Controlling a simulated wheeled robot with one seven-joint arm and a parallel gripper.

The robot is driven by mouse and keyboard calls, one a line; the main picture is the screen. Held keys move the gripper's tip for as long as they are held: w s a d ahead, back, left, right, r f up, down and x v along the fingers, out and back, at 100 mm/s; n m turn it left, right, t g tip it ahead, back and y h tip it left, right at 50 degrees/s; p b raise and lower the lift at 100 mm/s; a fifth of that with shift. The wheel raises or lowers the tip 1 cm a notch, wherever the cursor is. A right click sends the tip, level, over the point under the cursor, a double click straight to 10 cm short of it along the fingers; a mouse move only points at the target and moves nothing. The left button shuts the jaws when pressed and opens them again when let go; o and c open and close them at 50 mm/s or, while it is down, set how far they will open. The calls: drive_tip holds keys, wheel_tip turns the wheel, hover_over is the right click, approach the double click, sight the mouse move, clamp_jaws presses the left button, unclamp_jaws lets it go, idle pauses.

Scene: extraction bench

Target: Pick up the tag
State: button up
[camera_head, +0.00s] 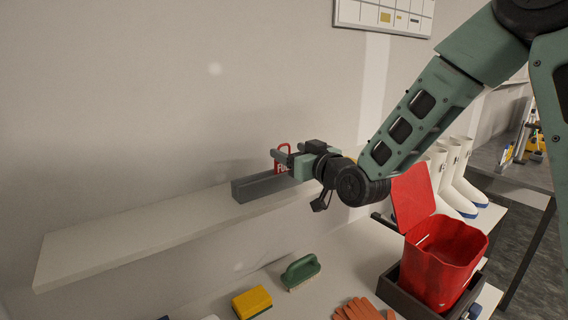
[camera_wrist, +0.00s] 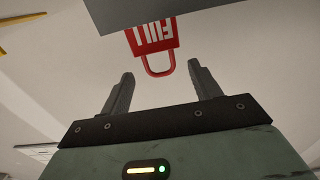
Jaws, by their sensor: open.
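A red tag with a looped top and a white label sits at the grey block (camera_head: 262,187) on the shelf. In the wrist view the tag (camera_wrist: 152,38) reads "FULL" upside down, and its red loop points toward my gripper. My gripper (camera_head: 285,160) is beside the tag at the shelf. In the wrist view my gripper (camera_wrist: 157,82) is open, with the loop between and just beyond its two fingertips and nothing held. The lower part of the tag is hidden by the grey block (camera_wrist: 190,18).
The white shelf (camera_head: 120,236) runs along the wall, bare to the left. Below on the bench are a green-handled brush (camera_head: 300,272), a yellow sponge (camera_head: 252,303), orange gloves (camera_head: 362,310) and a red open bin (camera_head: 440,262) in a dark tray. White boots (camera_head: 462,180) stand at right.

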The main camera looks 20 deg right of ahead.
sight(280, 146)
drive_tip(key=p+x, duration=0.3)
drive_tip(key=x, duration=0.1)
drive_tip(key=shift+r, duration=0.1)
drive_tip(key=shift+w+a, duration=0.25)
drive_tip(key=shift+w, duration=0.35)
drive_tip(key=c, duration=1.3)
